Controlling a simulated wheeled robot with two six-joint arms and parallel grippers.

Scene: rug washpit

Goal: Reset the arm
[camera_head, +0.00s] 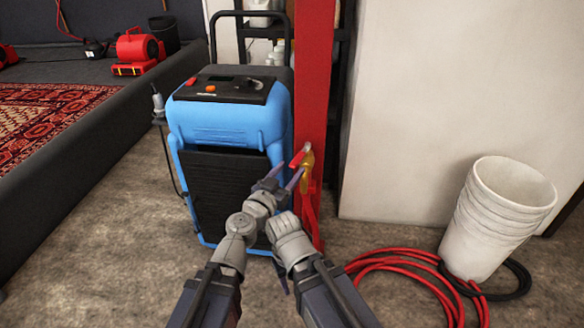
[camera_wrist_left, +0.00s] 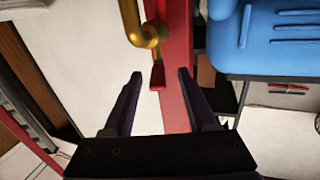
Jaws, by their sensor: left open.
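My left gripper (camera_head: 288,178) reaches up at the middle of the head view, close to a brass valve (camera_head: 307,178) with a red lever (camera_head: 300,156) on a red post. In the left wrist view the left gripper (camera_wrist_left: 160,77) is open. The lever's red end (camera_wrist_left: 157,76) appears between its fingertips, with the brass valve (camera_wrist_left: 140,28) above. I cannot tell whether the fingers touch the lever. My right arm (camera_head: 290,240) is beside the left one. Its gripper is mostly hidden behind the wrist, with only a dark tip showing below.
A blue machine (camera_head: 230,125) with a black front stands close behind my arms, beside the red post (camera_head: 313,90). White buckets (camera_head: 495,220) and a coiled red hose (camera_head: 400,262) are on the floor at right. A patterned rug (camera_head: 45,115) lies on a raised platform at left.

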